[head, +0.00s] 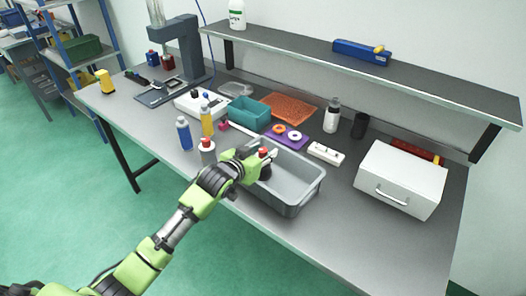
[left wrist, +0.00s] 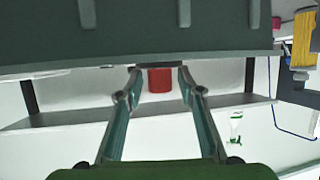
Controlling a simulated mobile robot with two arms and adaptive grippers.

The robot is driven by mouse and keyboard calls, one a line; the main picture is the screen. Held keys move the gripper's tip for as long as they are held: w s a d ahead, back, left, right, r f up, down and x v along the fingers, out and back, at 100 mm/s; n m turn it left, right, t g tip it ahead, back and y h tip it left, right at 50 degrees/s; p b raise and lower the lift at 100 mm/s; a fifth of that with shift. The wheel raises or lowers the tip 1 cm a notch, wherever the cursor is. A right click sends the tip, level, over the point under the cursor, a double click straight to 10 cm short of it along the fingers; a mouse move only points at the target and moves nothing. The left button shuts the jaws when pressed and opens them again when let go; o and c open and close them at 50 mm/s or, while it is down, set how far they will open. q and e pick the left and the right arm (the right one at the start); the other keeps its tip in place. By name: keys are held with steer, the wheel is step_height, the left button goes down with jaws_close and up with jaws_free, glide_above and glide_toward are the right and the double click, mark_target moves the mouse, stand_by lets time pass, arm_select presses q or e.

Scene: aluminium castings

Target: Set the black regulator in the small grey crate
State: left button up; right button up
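The small grey crate (head: 304,190) stands near the front edge of the workbench. My left gripper (head: 266,160) is at the crate's left end, its fingers on either side of the black regulator (head: 266,173), which has a red knob on top. The regulator is low within the crate's left end; whether it touches the floor cannot be told. In the left wrist view, which looks upside down, the red knob (left wrist: 160,80) shows between my fingertips (left wrist: 160,70). The crate's ribbed wall (left wrist: 140,35) hides most of the black body there. My right gripper is not in view.
A grey-bodied piece with a red top (head: 207,152), a yellow bottle (head: 207,122) and a blue bottle (head: 184,134) stand left of the crate. A purple plate (head: 290,143) and a white strip (head: 325,153) lie behind it. A white drawer box (head: 400,180) stands right.

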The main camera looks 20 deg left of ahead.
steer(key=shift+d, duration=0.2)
arm_select(q)
steer(key=shift+r, duration=0.15)
steer(key=shift+s, duration=0.35)
steer(key=b+v, duration=0.1)
steer(key=v, duration=1)
steer(key=shift+r+b, duration=0.2)
steer(key=shift+b, duration=0.1)
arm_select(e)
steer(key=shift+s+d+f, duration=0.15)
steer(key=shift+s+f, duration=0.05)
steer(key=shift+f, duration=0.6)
arm_select(q)
steer(key=shift+s, duration=0.1)
